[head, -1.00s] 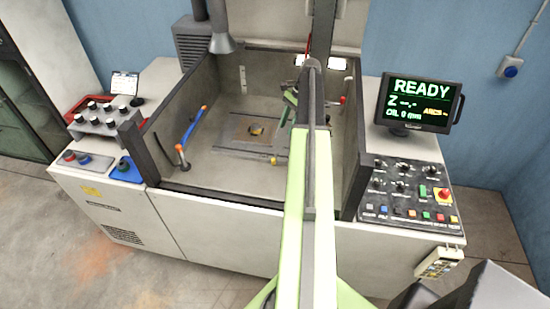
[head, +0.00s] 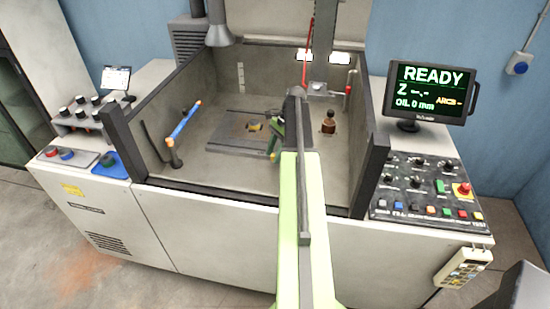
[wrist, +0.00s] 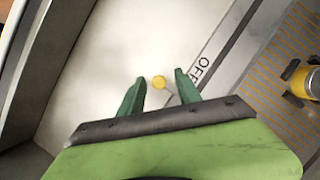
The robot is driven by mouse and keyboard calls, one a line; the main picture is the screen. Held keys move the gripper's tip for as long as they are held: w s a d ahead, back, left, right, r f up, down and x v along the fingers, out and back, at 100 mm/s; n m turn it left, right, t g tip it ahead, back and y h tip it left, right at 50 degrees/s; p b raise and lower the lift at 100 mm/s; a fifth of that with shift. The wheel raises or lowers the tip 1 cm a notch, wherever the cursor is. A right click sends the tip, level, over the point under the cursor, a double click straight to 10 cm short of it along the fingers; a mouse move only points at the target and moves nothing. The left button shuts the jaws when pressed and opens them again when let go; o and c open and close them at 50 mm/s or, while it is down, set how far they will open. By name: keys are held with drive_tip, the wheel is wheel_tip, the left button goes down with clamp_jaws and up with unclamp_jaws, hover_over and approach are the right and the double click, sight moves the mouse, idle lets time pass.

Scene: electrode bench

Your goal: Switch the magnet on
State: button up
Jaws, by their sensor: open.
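The magnet is a flat plate (head: 222,133) on the tank floor in the head view; the wrist view shows its striped top (wrist: 262,80) at right. The word OFF (wrist: 202,68) is printed on its side face. A small yellow knob (wrist: 159,82) on a thin rod juts out by that face. My gripper (wrist: 160,76) is open, with its two green fingers either side of the knob in the picture. I cannot tell how far below the fingertips the knob is.
A yellow-and-dark piece (head: 253,126) sits on the plate. The tank's front wall (head: 240,197) and side walls surround my gripper. A blue-and-orange hose (head: 185,122) is at left, a dark red-brown object (head: 328,125) at right. The monitor (head: 430,90) reads READY.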

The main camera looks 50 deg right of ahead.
drive_tip(key=c, duration=0.9)
clamp_jaws()
drive_tip(key=shift+w+r, duration=0.1)
